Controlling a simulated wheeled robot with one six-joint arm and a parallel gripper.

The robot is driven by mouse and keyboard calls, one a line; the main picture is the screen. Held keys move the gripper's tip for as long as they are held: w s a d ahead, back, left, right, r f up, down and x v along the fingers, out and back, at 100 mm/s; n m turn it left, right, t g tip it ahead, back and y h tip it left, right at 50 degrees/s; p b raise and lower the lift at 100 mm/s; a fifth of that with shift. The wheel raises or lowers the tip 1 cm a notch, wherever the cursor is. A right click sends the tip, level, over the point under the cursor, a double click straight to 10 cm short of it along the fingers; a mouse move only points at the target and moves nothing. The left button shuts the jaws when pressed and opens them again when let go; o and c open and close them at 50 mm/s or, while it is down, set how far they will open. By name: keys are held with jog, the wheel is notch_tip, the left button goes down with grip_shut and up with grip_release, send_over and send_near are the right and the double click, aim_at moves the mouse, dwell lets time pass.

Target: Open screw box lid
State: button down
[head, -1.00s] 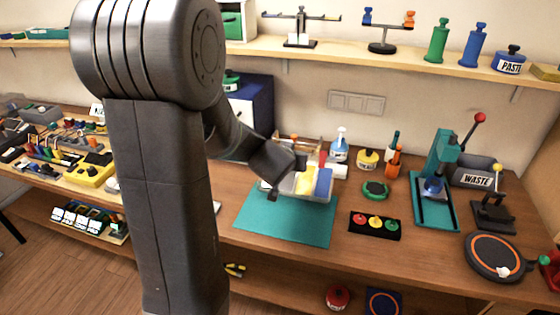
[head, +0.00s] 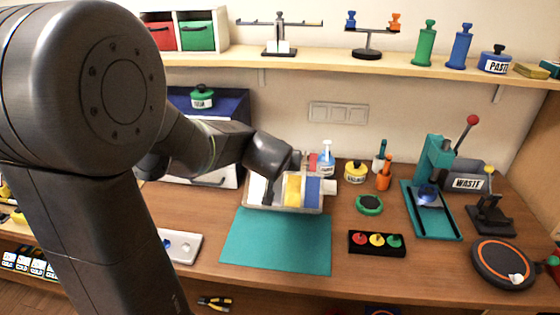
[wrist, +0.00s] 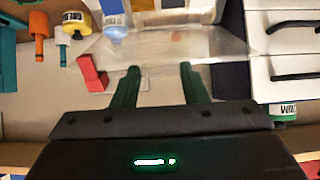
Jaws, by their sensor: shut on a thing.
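The screw box (head: 285,209) is a pale tray with yellow and blue sections, at the back edge of the teal mat in the head view. Its clear lid (wrist: 180,45) shows as a see-through sheet in front of my fingers in the wrist view. My gripper (wrist: 159,72) has two green fingers a little apart, shut on the lid's near edge. In the head view my dark wrist is over the left back of the box and hides part of it. The fingertips are hard to make out there, and the lid's angle cannot be told.
The teal mat (head: 275,245) is bare in front of the box. A blue cabinet with white drawers (head: 205,170) stands behind to the left. A black button panel (head: 376,242) lies in front.

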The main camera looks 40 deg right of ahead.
dwell(0.6)
jog(key=c, duration=0.8)
grip_release()
jog(key=shift+c, duration=0.2)
jog(key=v, duration=1.3)
jog(key=shift+s+a+r, duration=0.15)
jog(key=shift+s+r, duration=0.05)
jog(key=shift+s, duration=0.1)
jog(key=shift+w, duration=0.1)
jog(key=x, duration=1.3)
jog(key=shift+w+d+f, duration=0.2)
jog(key=shift+w+f, duration=0.05)
jog(key=shift+s+a, duration=0.1)
